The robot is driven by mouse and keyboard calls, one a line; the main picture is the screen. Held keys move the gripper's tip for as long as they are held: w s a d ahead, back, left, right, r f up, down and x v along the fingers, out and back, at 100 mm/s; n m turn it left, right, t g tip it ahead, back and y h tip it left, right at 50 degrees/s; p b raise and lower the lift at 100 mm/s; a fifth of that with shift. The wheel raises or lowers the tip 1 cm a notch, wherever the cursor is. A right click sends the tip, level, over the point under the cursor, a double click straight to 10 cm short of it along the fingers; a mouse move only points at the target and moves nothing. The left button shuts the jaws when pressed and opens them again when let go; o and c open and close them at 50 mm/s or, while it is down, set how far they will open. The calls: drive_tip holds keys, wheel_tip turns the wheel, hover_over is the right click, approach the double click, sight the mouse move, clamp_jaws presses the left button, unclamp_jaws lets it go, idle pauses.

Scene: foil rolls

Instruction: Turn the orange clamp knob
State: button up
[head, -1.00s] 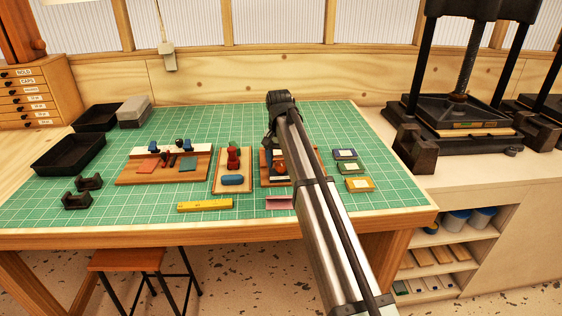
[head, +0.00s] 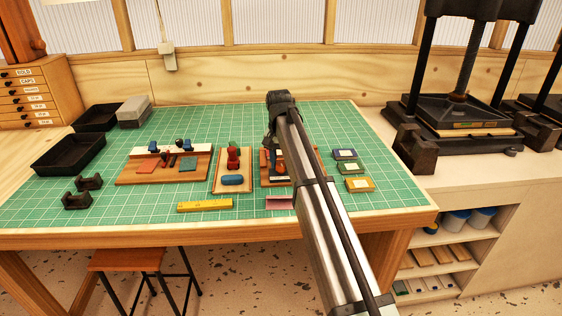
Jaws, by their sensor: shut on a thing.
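My gripper (head: 274,143) reaches down over the wooden board (head: 266,178) at the right of the green mat. It is shut on the orange clamp knob, as far as the view allows. The knob is mostly hidden by dark gripper parts and my arm, so its turn angle cannot be read. A white-and-dark piece on this board shows only in part beside my arm.
A board with a red stamp-like piece and blue roll (head: 232,180) stands close on the left. A yellow ruler (head: 205,205) and pink block (head: 279,203) lie in front.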

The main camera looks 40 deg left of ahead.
sight(280, 164)
drive_tip(key=n, duration=1)
drive_tip(key=shift+s, duration=0.1)
idle(0.7)
drive_tip(key=o, duration=1.1)
drive_tip(key=shift+c, duration=0.2)
wheel_tip(280, 164, up, 14)
drive_tip(key=shift+s, duration=0.2)
drive_tip(key=shift+w+f, duration=0.1)
drive_tip(key=shift+f, duration=0.05)
